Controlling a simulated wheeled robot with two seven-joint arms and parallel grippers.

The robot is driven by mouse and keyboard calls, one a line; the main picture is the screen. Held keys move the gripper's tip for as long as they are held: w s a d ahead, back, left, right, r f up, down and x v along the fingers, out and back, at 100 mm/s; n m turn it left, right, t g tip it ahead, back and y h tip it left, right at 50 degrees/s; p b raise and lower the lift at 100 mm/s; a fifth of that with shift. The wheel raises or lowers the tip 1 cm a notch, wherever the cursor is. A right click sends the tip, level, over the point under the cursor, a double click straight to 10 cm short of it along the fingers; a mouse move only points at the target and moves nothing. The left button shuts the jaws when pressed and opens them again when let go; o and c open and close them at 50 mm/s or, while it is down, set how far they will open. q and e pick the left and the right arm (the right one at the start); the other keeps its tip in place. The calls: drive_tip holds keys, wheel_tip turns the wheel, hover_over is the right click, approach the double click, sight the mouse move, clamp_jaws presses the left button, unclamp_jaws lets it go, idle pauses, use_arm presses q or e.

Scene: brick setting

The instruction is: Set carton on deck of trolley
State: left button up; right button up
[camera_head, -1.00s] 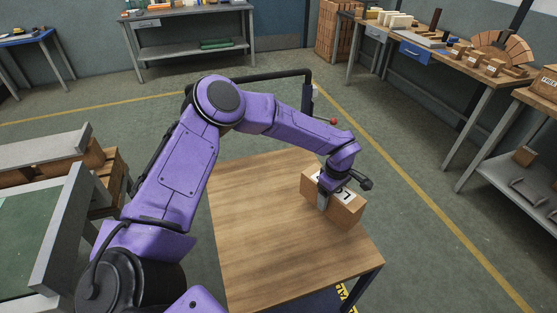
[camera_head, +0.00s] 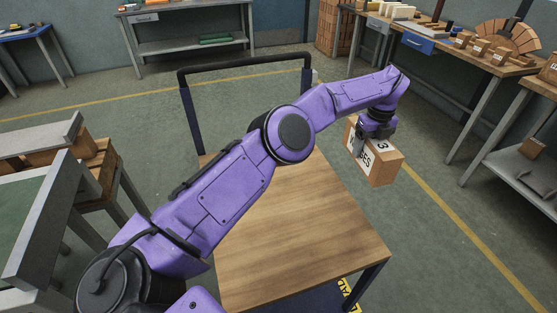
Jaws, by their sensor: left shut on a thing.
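The carton (camera_head: 385,170) is a small brown box with white labels, one showing a 3. My left gripper (camera_head: 363,143) is shut on it from above, at its upper left part. The carton hangs in the air, in the picture just past the right edge of the trolley's deck. The trolley (camera_head: 300,240) has a bare wooden deck, a black handle frame at its far end and a yellow-marked label low at the front. My left arm crosses over the deck and hides part of it. My right gripper is out of view.
A workbench (camera_head: 460,50) with boxes and a fan of bricks stands at the back right, with a grey shelf (camera_head: 515,165) nearer. Another bench (camera_head: 190,42) is at the back. Pallets and a green-topped table (camera_head: 35,225) stand at the left. Grey floor is open right of the trolley.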

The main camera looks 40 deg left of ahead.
use_arm(q)
drive_tip(key=shift+w+r+n, duration=0.1)
drive_tip(key=shift+r+n, duration=0.05)
drive_tip(key=shift+n, duration=0.25)
drive_tip(key=shift+a, duration=0.1)
drive_tip(key=s+a+f, duration=0.2)
drive_tip(key=s+f, duration=0.1)
drive_tip(key=s+a+f+p, duration=0.1)
drive_tip(key=s+a+f, duration=0.1)
drive_tip(key=s+f, duration=0.1)
drive_tip(key=s+a+f+p, duration=0.1)
drive_tip(key=s+a+f, duration=0.1)
drive_tip(key=s, duration=0.3)
drive_tip(key=shift+s+a+f, duration=0.15)
drive_tip(key=shift+a+f, duration=0.15)
drive_tip(key=shift+f, duration=0.2)
drive_tip(key=f, duration=0.1)
drive_tip(key=f+p, duration=0.1)
drive_tip(key=f, duration=0.1)
drive_tip(key=shift+s+a+f, duration=0.15)
drive_tip(key=shift+s+f, duration=0.05)
drive_tip(key=shift+s, duration=0.15)
drive_tip(key=shift+f, duration=0.25)
drive_tip(key=shift+f, duration=0.1)
